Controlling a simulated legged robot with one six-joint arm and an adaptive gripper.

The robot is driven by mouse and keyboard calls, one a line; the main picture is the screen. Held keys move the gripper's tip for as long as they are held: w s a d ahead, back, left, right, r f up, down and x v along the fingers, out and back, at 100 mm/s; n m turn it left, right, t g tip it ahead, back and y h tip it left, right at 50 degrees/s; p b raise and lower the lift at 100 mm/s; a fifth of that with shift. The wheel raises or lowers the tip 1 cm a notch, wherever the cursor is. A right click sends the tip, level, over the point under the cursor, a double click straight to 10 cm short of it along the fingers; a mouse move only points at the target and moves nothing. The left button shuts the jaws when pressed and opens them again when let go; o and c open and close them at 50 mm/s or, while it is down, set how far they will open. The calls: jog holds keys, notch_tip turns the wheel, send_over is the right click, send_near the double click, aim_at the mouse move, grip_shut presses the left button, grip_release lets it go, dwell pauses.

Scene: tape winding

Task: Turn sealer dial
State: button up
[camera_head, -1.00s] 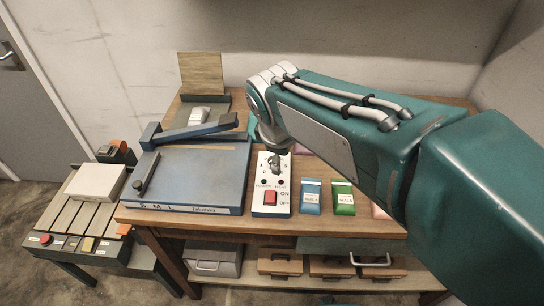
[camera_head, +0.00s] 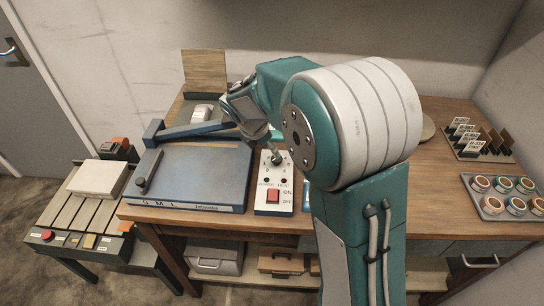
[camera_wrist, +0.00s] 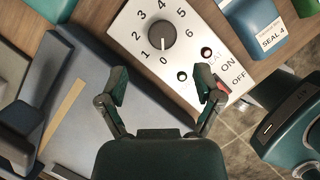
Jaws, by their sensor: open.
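The sealer's white control panel (camera_head: 274,202) lies on the wooden table beside the blue sealer bed (camera_head: 195,170). Its dark round dial (camera_wrist: 162,35) shows in the wrist view, ringed by numbers 0 to 6, with its light pointer mark towards 0. In the head view the dial (camera_head: 277,157) shows just below my arm's end. A red switch (camera_head: 273,196) sits lower on the panel; in the wrist view it is mostly hidden behind my right finger. My gripper (camera_wrist: 162,92) is open and empty, its fingertips short of the dial and over the panel's edge in the wrist view.
The sealer's blue lever arm (camera_head: 190,131) lies left of my gripper. A blue SEAL 4 packet (camera_wrist: 255,25) is right of the panel. A tray of round tins (camera_head: 505,197) and a card rack (camera_head: 475,142) stand at the table's right.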

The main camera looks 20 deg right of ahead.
aim_at(275, 159)
jog(key=d+f, duration=0.3)
jog(key=f, duration=0.1)
jog(key=shift+w+f, duration=0.1)
jog(key=shift+w, duration=0.25)
jog(key=shift+a+f, duration=0.1)
jog(key=shift+f, duration=0.2)
jog(key=shift+w+a+f, duration=0.1)
jog(key=shift+a+f, duration=0.2)
jog(key=shift+a, duration=0.25)
jog(key=shift+d, duration=0.45)
jog(key=c, duration=0.9)
jog(key=shift+c, duration=1.2)
